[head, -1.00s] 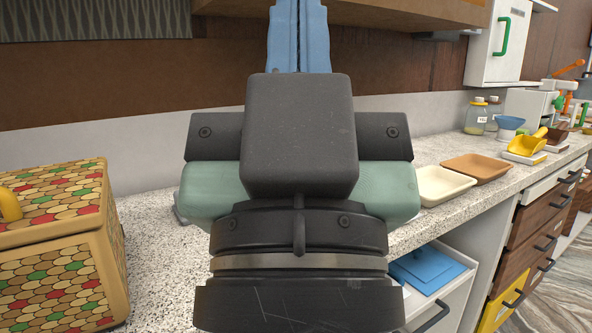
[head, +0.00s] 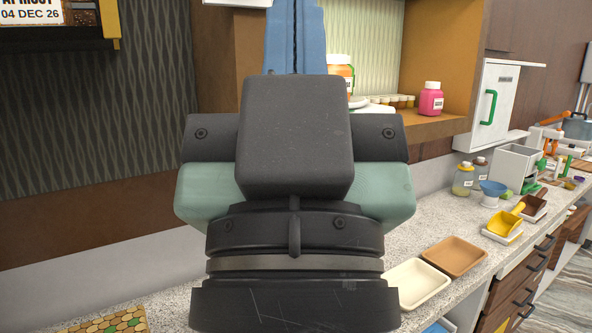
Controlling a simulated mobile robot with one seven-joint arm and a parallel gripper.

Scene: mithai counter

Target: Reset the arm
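My gripper (head: 295,38) is raised in the middle of the head view, with its two blue fingers pointing up. The fingers lie side by side with only a thin dark line between them, so it looks shut. I see nothing held between them, though the fingertips run out of the top of the picture. The dark wrist and pale green gripper body hide the middle of the counter behind them.
The speckled counter (head: 440,215) runs along the wall. A cream tray (head: 418,283) and a brown tray (head: 454,256) lie right of my arm. An open shelf (head: 440,122) holds a pink jar (head: 431,99).

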